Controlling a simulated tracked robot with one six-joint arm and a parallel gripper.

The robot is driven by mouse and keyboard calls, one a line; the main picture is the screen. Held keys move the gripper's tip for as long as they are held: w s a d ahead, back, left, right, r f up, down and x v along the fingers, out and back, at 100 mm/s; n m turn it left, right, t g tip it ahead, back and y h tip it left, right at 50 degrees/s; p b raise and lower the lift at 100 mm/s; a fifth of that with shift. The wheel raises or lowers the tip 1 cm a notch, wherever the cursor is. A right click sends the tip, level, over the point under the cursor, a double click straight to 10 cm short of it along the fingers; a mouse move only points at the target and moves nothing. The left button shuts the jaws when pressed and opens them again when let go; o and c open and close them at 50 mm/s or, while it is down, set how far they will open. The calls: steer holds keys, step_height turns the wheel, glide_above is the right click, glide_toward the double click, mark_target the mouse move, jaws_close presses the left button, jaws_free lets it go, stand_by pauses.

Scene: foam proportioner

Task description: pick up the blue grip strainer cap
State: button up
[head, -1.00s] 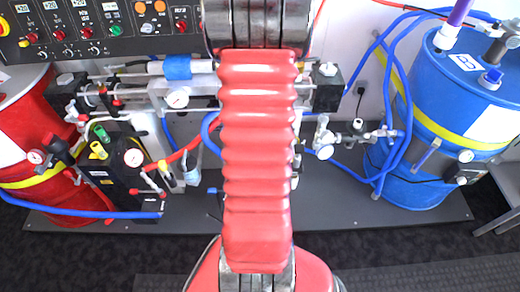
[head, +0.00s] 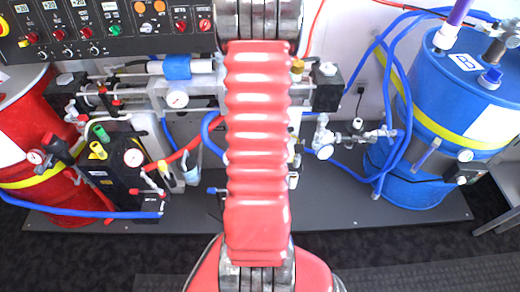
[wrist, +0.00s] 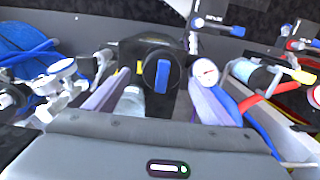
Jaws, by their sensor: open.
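The blue grip strainer cap (wrist: 162,76) shows in the middle of the wrist view as a round black cap with an upright blue grip bar across it. It sits on a dark housing. My gripper (wrist: 158,84) is open, with one finger on each side of the cap in the picture. Nothing is held between the fingers. I cannot tell how far the fingertips are from the cap. In the head view my red-sleeved arm hides the gripper, and I cannot make out the cap.
A clear bottle-like part (wrist: 130,103) lies close to the left finger. A pressure gauge (wrist: 205,72) stands just right of the cap. Blue hoses and valves crowd both sides. A blue drum (head: 425,120) stands right, a red drum (head: 30,125) left.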

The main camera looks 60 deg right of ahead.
steer(key=shift+w+a+f, duration=0.1)
steer(key=shift+a+f, duration=0.05)
steer(key=shift+f, duration=1.15)
steer(key=shift+a+f, duration=0.1)
steer(key=shift+f, duration=1.2)
steer(key=c, duration=1.2)
